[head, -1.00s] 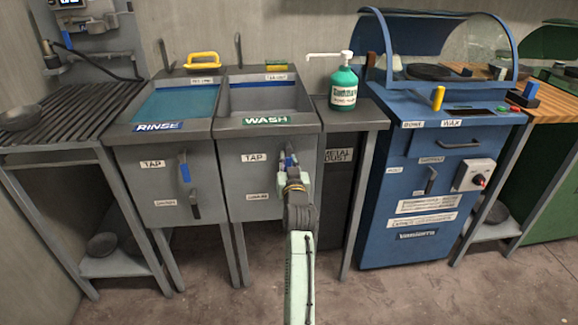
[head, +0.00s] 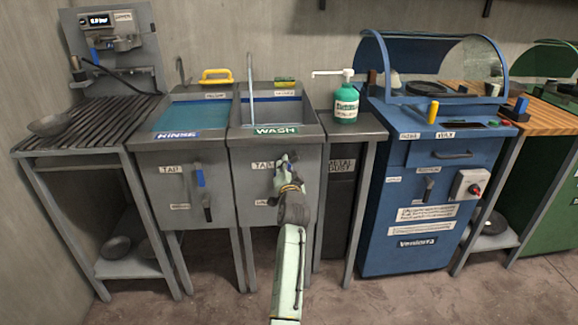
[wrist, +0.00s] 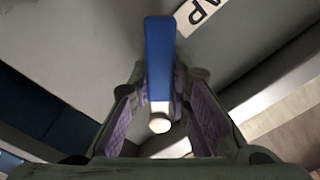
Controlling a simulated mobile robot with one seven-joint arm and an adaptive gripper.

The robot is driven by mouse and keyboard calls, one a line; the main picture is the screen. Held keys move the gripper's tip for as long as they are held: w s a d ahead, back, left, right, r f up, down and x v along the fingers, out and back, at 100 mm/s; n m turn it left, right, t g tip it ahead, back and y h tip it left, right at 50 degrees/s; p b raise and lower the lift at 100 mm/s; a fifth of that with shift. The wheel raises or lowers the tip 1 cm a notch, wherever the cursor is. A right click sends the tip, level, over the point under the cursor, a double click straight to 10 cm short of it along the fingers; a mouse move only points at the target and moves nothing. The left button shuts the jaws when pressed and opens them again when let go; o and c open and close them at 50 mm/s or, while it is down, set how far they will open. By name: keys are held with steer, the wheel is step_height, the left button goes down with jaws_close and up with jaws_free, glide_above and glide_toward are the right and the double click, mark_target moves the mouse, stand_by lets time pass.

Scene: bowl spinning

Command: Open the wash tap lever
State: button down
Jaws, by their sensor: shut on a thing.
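The wash tap lever has a blue handle, which shows in the wrist view (wrist: 160,55) between the two purple-padded fingers. In the head view my gripper (head: 287,178) is at the front of the grey wash sink (head: 243,185), beside its TAP label, and hides most of the lever. My gripper is shut on the lever; it also shows in the wrist view (wrist: 160,105). A thin pale stream (head: 251,95) runs down from the wash spout into the basin. The exact lever angle is hard to tell.
A green soap bottle (head: 346,105) stands on the counter to the right. A blue wax machine (head: 410,230) is further right. The floor in front is clear.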

mark_target(281, 153)
steer(key=m+p, duration=0.1)
steer(key=r+m+p, duration=0.1)
steer(key=m, duration=0.1)
steer(key=a+r+m+p, duration=0.1)
steer(key=shift+m, duration=0.3)
steer(key=shift+a+r+m+p, duration=0.1)
steer(key=shift+r+m+p, duration=0.2)
steer(key=shift+m+p, duration=0.65)
steer(key=shift+a+r+m+p, duration=0.1)
steer(key=shift+r+m+p, duration=0.35)
steer(key=shift+m, duration=0.8)
steer(key=shift+f, duration=0.15)
steer(key=c, duration=1.5)
jaws_free()
steer(key=shift+s, duration=0.1)
steer(key=s, duration=1.2)
steer(key=shift+d, duration=0.1)
steer(key=shift+w, duration=0.1)
